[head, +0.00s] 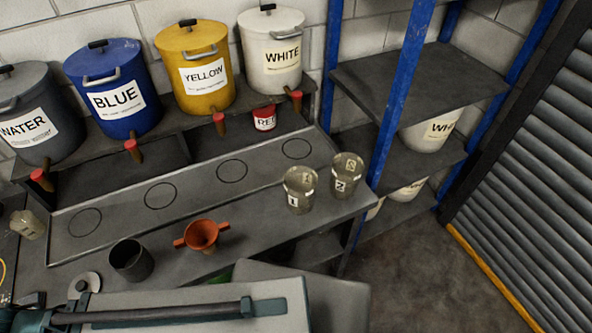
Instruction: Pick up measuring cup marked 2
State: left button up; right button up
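The measuring cup marked 2 (347,177) stands upright near the right end of the grey bench. It is a clear cup with a white label reading 2. The similar measuring cup marked 1 (300,190) stands just to its left, with a small gap between them. Neither of my grippers shows in the head view, and nothing is seen touching either cup.
An orange funnel (202,236) and a dark cup (131,260) sit on the bench (262,226). Paint drums, including the white drum (272,52), line the back. A blue-post shelf (398,110) rises close to the right of cup 2. A grey machine (200,300) fills the front.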

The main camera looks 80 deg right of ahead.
aim_at(347, 169)
jog(key=k+j, duration=0.55)
jog(key=z, duration=2.75)
